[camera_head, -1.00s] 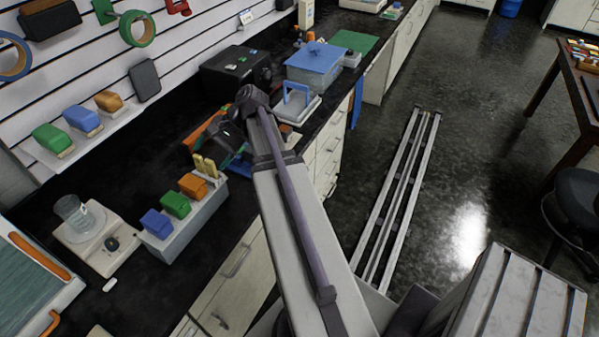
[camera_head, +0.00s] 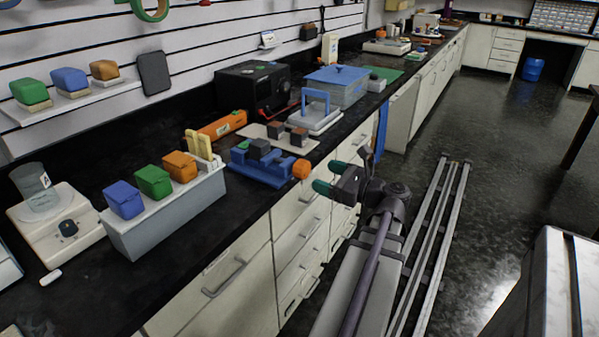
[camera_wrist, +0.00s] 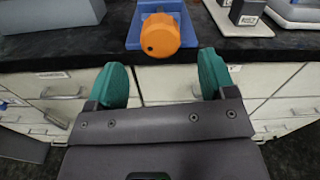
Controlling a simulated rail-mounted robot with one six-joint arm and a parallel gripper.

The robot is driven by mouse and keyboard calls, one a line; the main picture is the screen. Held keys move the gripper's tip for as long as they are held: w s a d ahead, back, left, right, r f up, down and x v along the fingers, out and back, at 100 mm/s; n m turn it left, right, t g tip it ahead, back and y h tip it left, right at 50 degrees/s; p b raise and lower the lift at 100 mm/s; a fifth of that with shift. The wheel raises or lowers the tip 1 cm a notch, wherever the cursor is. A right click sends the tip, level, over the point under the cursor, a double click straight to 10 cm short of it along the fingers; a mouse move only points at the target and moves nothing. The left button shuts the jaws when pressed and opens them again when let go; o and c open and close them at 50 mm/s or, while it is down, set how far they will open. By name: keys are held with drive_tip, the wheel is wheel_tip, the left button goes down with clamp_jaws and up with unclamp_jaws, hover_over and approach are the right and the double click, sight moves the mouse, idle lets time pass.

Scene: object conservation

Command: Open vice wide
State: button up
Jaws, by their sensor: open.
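The vice (camera_head: 262,164) has a blue body and sits on the black bench near its front edge. Its orange knob (camera_head: 301,169) faces the room side. A dark grey block (camera_head: 259,149) shows at the vice's jaws; whether it is clamped cannot be told. My gripper (camera_head: 331,178), with green fingertips, is open and empty in front of the bench edge, a short way right of the knob and apart from it. In the wrist view the orange knob (camera_wrist: 160,35) lies ahead, above and between the two open fingers (camera_wrist: 156,84), with the blue vice base (camera_wrist: 133,38) behind it.
A board with dark blocks (camera_head: 276,130) lies behind the vice. An orange level (camera_head: 222,125) and a grey rack with coloured blocks (camera_head: 165,205) are to its left. Drawers (camera_head: 297,235) front the bench; the floor is open to the right.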

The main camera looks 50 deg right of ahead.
sight(307, 170)
drive_tip(key=w, duration=0.8)
drive_tip(key=shift+w+a, duration=0.1)
drive_tip(key=shift+a, duration=0.15)
drive_tip(key=c, duration=0.9)
